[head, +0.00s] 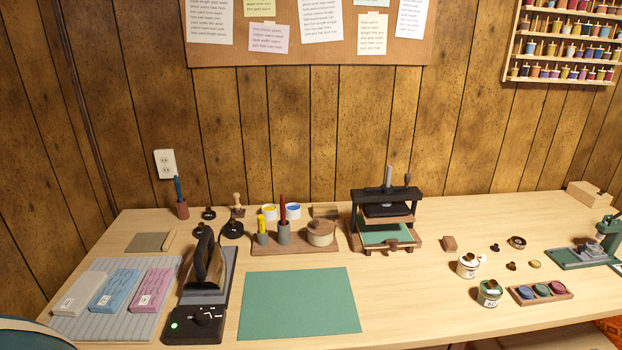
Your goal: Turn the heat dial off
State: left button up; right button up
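A black control box (188,336) sits at the front left of the table, at the near end of the iron's grey rest. A small dark dial (203,317) is on its top, with tiny pale marks around it that are too small to read. A green light (174,325) glows on the box, left of the dial. The iron (207,267) stands on its rest (225,285), just behind the box. Neither of my grippers shows in the head view.
Fabric bundles (111,290) lie on a striped pad (85,326) to the left. A green mat (300,303) lies right of the box. Behind are a pen stand (290,250) and a press (386,215). Jars (467,266) stand to the right. Bare table lies between mat and jars.

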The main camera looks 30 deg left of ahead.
aim_at(203, 317)
jog(key=u, duration=1.6)
jog(key=i+j, duration=0.1)
jog(key=j, duration=0.2)
jog(key=i+j, duration=0.1)
jog(key=j, duration=0.2)
